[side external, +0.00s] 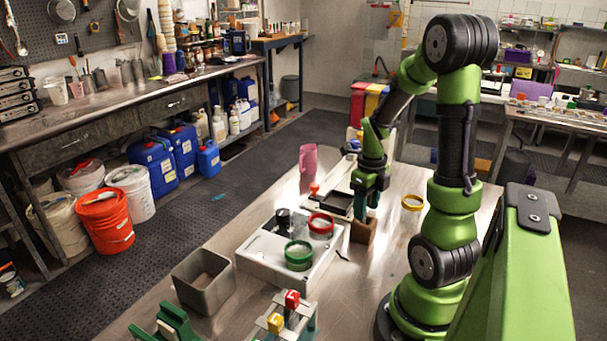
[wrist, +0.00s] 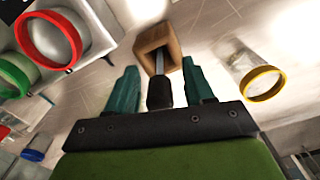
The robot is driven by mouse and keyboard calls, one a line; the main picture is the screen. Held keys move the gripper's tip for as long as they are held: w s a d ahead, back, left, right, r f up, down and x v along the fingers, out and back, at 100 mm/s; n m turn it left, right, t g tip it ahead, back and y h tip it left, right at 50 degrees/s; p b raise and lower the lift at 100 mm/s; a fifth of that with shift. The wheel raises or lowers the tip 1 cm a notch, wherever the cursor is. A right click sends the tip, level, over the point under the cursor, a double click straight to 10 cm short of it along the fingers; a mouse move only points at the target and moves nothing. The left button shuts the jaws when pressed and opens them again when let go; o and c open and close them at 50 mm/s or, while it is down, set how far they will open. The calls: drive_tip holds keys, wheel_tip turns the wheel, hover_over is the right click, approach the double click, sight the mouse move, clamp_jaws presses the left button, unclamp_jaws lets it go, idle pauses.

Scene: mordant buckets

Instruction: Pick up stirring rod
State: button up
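A thin metal rod with a dark handle (wrist: 160,92), which looks like the stirring rod, stands in a hollow wooden block (wrist: 172,38). In the side view the wooden block (side external: 362,231) sits on the table directly below my gripper, and the rod is hidden there. My gripper (wrist: 160,88) points down over the block. Its two teal fingers are apart, one on each side of the dark handle, with gaps visible on both sides. In the side view my gripper (side external: 367,207) is just above the block.
A white case (side external: 265,265) with a red ring (side external: 320,223) and a green ring (side external: 299,254) stands left of the block. A jar with a yellow ring (side external: 412,203) stands to its right. A pink container (side external: 308,160) is behind. A grey bin (side external: 203,282) is nearer the front.

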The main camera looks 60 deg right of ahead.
clamp_jaws()
drive_tip(key=shift+r, duration=0.35)
wheel_tip(320, 180, up, 8)
drive_tip(key=shift+f, duration=0.2)
drive_tip(key=w+a+r+n, duration=0.2)
drive_tip(key=w+a+n, duration=0.2)
drive_tip(key=a, duration=0.6)
drive_tip(key=w+a+r+n, duration=0.2)
drive_tip(key=w+a+n, duration=0.2)
drive_tip(key=a, duration=0.6)
drive_tip(key=shift+r+n, duration=0.4)
drive_tip(key=shift+n, duration=0.2)
